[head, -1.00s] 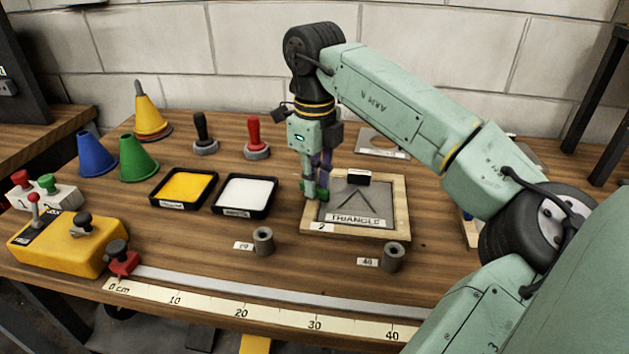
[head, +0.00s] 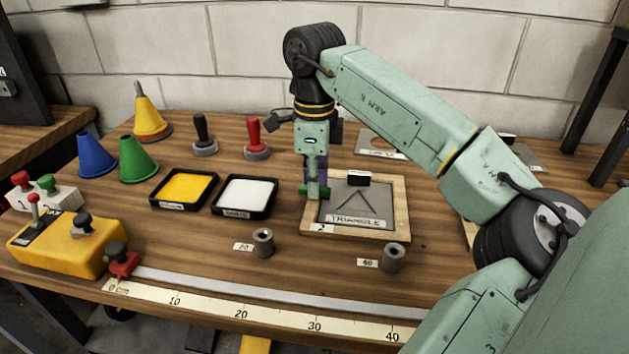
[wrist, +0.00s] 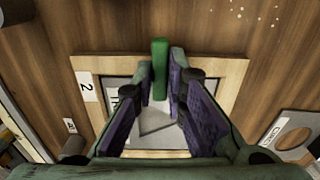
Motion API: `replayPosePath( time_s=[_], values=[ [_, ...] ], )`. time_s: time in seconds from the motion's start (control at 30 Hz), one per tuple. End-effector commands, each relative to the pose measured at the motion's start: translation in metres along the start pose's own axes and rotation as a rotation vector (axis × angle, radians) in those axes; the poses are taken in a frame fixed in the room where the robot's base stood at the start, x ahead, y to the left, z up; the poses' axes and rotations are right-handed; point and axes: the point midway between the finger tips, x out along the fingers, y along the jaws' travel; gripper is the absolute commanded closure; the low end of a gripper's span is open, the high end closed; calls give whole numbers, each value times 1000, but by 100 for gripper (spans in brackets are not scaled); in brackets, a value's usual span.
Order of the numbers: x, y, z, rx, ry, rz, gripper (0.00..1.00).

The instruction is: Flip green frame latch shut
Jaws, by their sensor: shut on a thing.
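The wooden frame (head: 401,205) numbered 2 lies flat on the bench around a grey triangle stencil plate (head: 378,208). Its green latch (wrist: 159,68) is at the frame's left border, in the upper middle of the wrist view; in the head view its end (head: 302,190) shows beside the fingers. My gripper (head: 314,190) points down over that border, and its purple-padded fingers (wrist: 163,85) are shut on the latch, one on each side. The fingers hide part of the latch, so I cannot tell exactly how it sits on the frame.
A white paint tray (head: 245,196) and a yellow one (head: 184,188) lie left of the frame. The red-handled tool (head: 255,137) stands behind them. Grey cylinders (head: 263,242) stand in front. My arm spans the right side. The front middle of the bench is mostly clear.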

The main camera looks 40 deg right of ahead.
Motion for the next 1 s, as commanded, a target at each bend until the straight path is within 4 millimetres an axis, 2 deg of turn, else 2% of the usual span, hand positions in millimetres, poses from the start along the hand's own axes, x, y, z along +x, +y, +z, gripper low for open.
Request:
replayPosePath(
  time_s=[0.23, 0.27, 0.57, 0.87, 1.0],
  values=[
    [0, 0, 1, -3, -1, -1, 100],
    [0, 0, 1, -3, -1, -1, 87],
    [0, 0, 0, -1, 0, 0, 68],
    [-2, 0, 0, 0, 0, -1, 68],
    [-17, 0, 0, 0, 1, -1, 68]
  ],
)
